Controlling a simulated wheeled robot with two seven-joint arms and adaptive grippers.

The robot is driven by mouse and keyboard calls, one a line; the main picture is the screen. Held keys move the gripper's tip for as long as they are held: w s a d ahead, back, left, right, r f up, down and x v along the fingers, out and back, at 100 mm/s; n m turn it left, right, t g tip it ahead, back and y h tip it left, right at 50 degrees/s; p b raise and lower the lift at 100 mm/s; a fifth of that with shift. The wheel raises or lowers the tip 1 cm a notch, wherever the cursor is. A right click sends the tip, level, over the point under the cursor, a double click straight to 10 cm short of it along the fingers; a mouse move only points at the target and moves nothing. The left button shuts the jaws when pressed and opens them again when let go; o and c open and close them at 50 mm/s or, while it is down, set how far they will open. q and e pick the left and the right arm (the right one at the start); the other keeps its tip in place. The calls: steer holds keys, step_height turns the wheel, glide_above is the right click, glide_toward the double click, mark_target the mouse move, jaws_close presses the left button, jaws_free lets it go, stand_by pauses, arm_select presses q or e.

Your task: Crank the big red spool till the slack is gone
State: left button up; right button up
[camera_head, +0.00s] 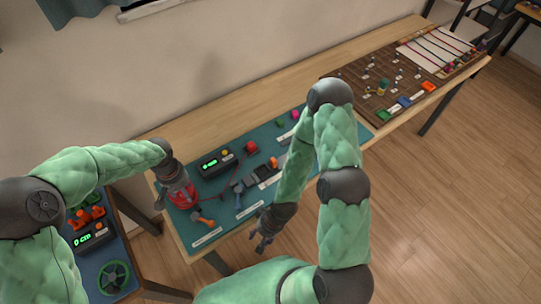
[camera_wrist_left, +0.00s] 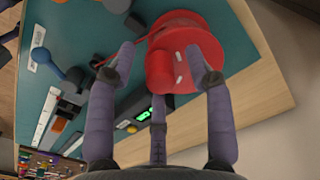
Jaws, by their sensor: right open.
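The big red spool (camera_head: 183,197) stands at the left end of the teal mat, partly hidden under my left gripper (camera_head: 176,181). In the left wrist view the red spool (camera_wrist_left: 172,52) fills the upper middle, with a thin red cord running off to the left. My left gripper (camera_wrist_left: 160,58) has its fingers spread at the spool's near end; one fingertip overlaps its edge, and I cannot tell whether it touches. My right gripper (camera_head: 262,238) is open and empty, in front of the table's near edge.
A dark box with a green display (camera_head: 213,164), a red button (camera_head: 251,147) and an orange-handled lever (camera_head: 204,220) are on the teal mat (camera_head: 225,214). A brown pegboard (camera_head: 375,85) lies farther right. A blue-topped side table (camera_head: 92,270) stands at lower left.

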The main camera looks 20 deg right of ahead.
arm_select(q)
steer(key=shift+r, duration=0.15)
step_height(320, 180, up, 12)
stand_by(0.5)
